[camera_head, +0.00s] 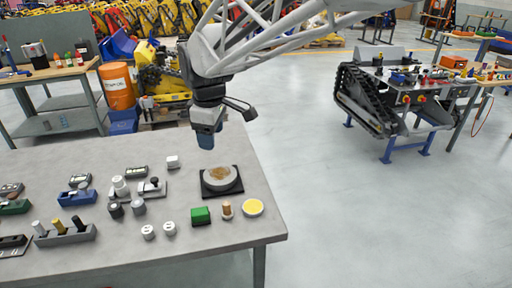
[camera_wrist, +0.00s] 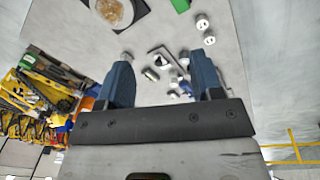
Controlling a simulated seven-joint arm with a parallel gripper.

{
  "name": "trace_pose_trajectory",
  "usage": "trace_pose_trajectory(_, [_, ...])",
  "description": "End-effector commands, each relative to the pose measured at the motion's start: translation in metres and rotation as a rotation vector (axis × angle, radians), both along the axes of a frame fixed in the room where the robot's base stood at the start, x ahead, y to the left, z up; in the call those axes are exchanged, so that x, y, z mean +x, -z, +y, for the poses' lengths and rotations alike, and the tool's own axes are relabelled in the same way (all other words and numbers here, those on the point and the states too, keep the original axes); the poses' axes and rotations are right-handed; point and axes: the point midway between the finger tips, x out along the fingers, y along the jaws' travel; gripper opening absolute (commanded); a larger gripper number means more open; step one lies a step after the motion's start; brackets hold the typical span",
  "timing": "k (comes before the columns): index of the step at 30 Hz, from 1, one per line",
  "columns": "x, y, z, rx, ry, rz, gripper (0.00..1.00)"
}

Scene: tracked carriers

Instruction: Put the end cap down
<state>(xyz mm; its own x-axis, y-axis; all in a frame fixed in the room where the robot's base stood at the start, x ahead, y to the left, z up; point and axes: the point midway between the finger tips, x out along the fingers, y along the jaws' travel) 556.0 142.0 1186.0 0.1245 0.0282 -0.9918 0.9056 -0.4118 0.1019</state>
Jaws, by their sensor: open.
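My gripper (camera_head: 207,138) hangs above the far part of the grey table, near its far right side. In the wrist view its two blue fingers (camera_wrist: 163,72) stand wide apart with nothing held between them. No part is clearly marked as the end cap. A small white block-like piece (camera_head: 172,162) lies on the table just left of and below the gripper; it also shows beside the left finger in the wrist view (camera_wrist: 125,56). Two short white round caps with dark holes, one (camera_head: 148,231) and another (camera_head: 169,228), sit near the front; they show in the wrist view too (camera_wrist: 202,23).
A black square base with a round dish (camera_head: 221,179) stands near the right side of the table (camera_head: 200,262). A green block (camera_head: 200,215), a wooden-topped piece (camera_head: 227,210) and a yellow disc (camera_head: 252,207) are nearby. Several tools and holders crowd the left.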

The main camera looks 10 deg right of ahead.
Motion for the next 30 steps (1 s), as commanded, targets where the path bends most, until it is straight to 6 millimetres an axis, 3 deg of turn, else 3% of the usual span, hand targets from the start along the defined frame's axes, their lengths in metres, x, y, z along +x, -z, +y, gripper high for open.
trace_pose_trajectory(6, [-0.058,-0.002,-0.050,0.035,0.283,-0.022,0.60])
trace_pose_trajectory(15, [-0.139,0.011,-0.102,0.090,0.667,-0.049,0.60])
trace_pose_trajectory(24, [-0.213,0.035,-0.136,0.148,1.015,-0.075,0.60])
trace_pose_trajectory(30, [-0.236,0.045,-0.144,0.170,1.133,-0.084,0.60])
